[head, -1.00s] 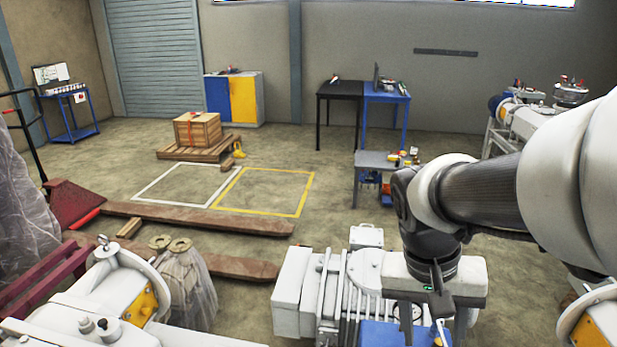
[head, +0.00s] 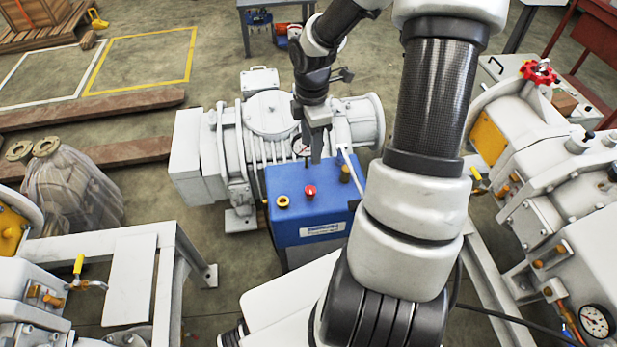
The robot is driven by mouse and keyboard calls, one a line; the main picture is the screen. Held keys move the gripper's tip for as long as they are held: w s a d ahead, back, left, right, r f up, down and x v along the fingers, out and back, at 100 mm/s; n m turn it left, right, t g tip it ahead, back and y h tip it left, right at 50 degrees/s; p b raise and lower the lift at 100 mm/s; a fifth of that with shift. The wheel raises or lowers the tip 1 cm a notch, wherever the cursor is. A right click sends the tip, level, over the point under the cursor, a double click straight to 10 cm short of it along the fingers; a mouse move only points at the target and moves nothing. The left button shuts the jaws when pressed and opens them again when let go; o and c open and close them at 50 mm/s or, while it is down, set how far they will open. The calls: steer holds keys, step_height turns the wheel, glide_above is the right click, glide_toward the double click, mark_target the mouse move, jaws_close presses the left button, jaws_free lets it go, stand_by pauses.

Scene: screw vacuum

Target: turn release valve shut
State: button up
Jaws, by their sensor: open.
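My gripper (head: 316,158) points down over the back edge of a blue control box (head: 284,228) and is open, with nothing seen between its fingers. The box's top carries a red knob (head: 310,192), a yellow ring button (head: 283,202) and a brass fitting (head: 345,173). The knob is just in front of and below the gripper, apart from it in the picture. I cannot tell which part is the release valve. Other valve parts are a red handwheel (head: 538,72) at the upper right and yellow levers at the left (head: 78,264) and right (head: 476,175).
A white pump (head: 268,118) with a round flange stands behind the box. White machines flank it on the left (head: 35,300) and right (head: 560,215); a pressure gauge (head: 595,320) is at the lower right. My arm hides the area right of the box.

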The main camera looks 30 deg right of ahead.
mark_target(310, 190)
step_height(310, 190, down, 17)
steer(key=b, duration=0.5)
steer(key=shift+a, duration=0.1)
steer(key=c, duration=1.1)
steer(key=shift+o, duration=0.2)
